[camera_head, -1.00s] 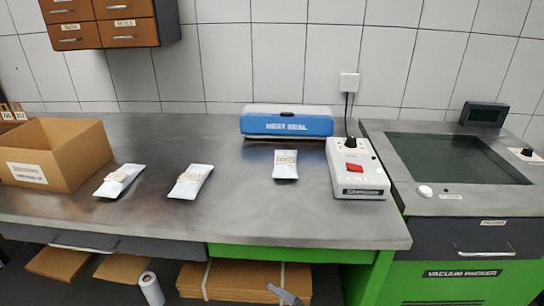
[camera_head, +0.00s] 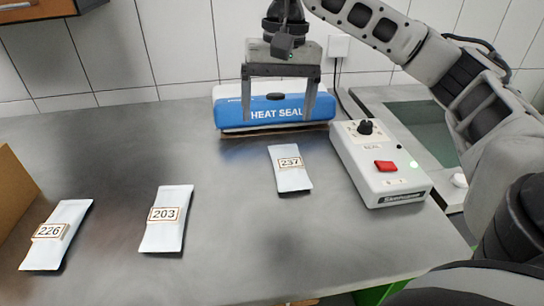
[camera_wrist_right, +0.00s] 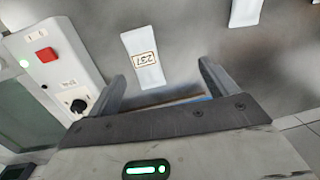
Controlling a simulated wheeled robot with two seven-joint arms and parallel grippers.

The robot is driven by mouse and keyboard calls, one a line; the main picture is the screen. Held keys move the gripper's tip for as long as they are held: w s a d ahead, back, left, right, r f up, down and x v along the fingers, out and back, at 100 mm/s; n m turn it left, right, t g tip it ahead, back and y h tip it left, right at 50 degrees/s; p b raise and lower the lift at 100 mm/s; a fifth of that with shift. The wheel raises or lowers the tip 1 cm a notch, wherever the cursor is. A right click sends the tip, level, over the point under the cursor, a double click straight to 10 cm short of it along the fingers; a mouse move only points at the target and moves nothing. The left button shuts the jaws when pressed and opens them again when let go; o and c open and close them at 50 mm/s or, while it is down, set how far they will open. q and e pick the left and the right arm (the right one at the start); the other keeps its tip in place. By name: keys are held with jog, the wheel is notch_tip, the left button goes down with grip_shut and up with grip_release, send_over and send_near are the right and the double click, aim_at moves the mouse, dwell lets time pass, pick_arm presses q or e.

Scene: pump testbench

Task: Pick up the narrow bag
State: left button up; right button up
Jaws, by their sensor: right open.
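Three white bags with number labels lie flat on the grey bench. Bag 237 (camera_head: 290,174) looks the narrowest and lies in front of the heat sealer; it also shows in the right wrist view (camera_wrist_right: 144,42). Bag 203 (camera_head: 165,232) lies left of it, and bag 226 (camera_head: 50,246) lies farther left. My right gripper (camera_head: 279,114) points down, open and empty, in front of the heat sealer in the picture. In the right wrist view, bag 237 shows beyond and between the open fingers, apart from them. My left gripper is out of view.
The blue heat sealer (camera_head: 230,113) stands at the back. A white control box (camera_head: 370,158) with a red switch stands right of bag 237. A cardboard box (camera_head: 12,195) is at the left edge. The bench between bags 203 and 237 is clear.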

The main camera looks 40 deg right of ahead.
jog(key=d+h, duration=0.1)
jog(key=d, duration=0.2)
jog(key=b, duration=0.2)
send_over(290, 166)
notch_tip(290, 166, down, 8)
jog(key=shift+w, duration=0.15)
jog(key=shift+s+f, duration=0.2)
jog(key=shift+f, duration=2.85)
jog(key=shift+r, duration=0.1)
jog(key=c, duration=1.3)
